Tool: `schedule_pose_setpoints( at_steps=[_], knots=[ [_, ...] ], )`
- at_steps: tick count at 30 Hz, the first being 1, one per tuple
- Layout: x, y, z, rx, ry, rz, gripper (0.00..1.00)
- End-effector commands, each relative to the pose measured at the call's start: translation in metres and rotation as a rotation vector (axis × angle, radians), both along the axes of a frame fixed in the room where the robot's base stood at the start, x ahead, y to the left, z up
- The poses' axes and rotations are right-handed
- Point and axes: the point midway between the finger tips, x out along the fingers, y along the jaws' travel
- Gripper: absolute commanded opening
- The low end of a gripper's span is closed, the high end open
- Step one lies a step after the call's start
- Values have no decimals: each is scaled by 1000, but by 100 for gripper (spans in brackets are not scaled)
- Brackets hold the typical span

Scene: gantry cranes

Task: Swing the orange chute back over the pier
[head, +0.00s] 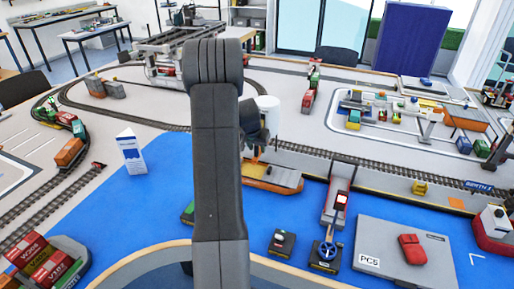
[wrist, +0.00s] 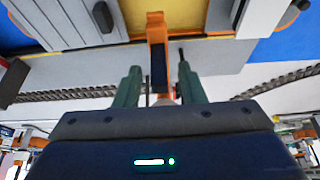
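In the wrist view, the orange chute (wrist: 156,30) appears as a narrow orange arm with a dark inner face, running from the yellow-decked ship (wrist: 190,14) toward my gripper. My gripper (wrist: 159,72) has its two green fingers apart, one on each side of the orange piece, with visible gaps. I see no clear contact. In the head view my arm covers most of this spot. Part of the orange-hulled ship (head: 272,178) shows beside the quay, with the chute mostly hidden. The grey pier (wrist: 225,58) edge lies beside the ship in the wrist view.
Railway track (head: 340,165) runs along the quay behind the blue water (head: 150,195). A white-and-blue sign (head: 131,152) stands left.

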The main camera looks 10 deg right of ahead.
Motion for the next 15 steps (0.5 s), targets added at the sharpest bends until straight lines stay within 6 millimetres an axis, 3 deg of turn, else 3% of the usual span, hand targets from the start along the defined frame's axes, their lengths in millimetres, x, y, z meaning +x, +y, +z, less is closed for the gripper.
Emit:
schedule_pose_setpoints(
  at_steps=[6,14,15],
  knots=[
    [4,-3,-11,0,0,0,36],
    [4,-3,-12,0,0,0,36],
    [4,-3,-12,0,0,0,30]
  ],
)
